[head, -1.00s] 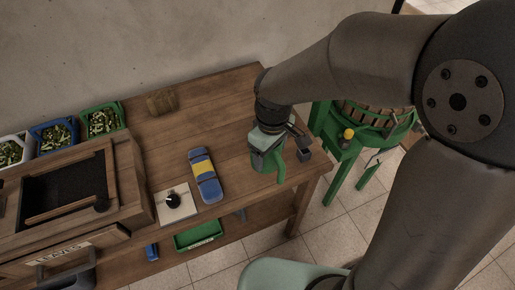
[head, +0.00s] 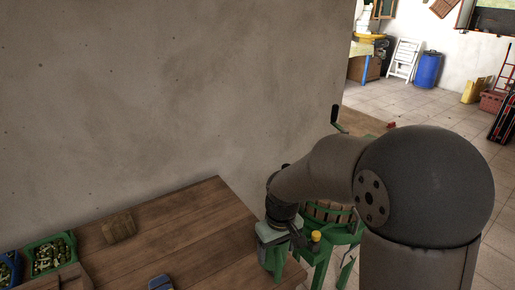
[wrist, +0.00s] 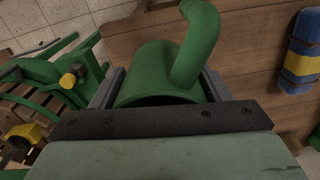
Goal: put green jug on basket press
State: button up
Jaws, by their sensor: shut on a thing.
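The green jug (wrist: 158,68) is held in my gripper (wrist: 160,90), its handle (wrist: 197,45) pointing up in the wrist view. The fingers are shut on the jug's two sides. In the head view my gripper (head: 282,240) hangs at the right end of the wooden table, and the jug (head: 279,264) is mostly hidden behind it. The basket press (head: 330,214), with green legs and a slatted wooden basket, stands just right of the table, partly hidden by my arm. It also shows at the left in the wrist view (wrist: 75,48).
A yellow knob (head: 316,236) sits on the press's near side. The wall (head: 170,100) rises behind.

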jog(key=w+d+f+m, duration=0.5)
jog(key=w+d, duration=0.3)
jog(key=d, duration=0.2)
jog(key=shift+w+f+m, duration=0.3)
jog(key=shift+w+f, duration=0.05)
jog(key=shift+f, duration=0.35)
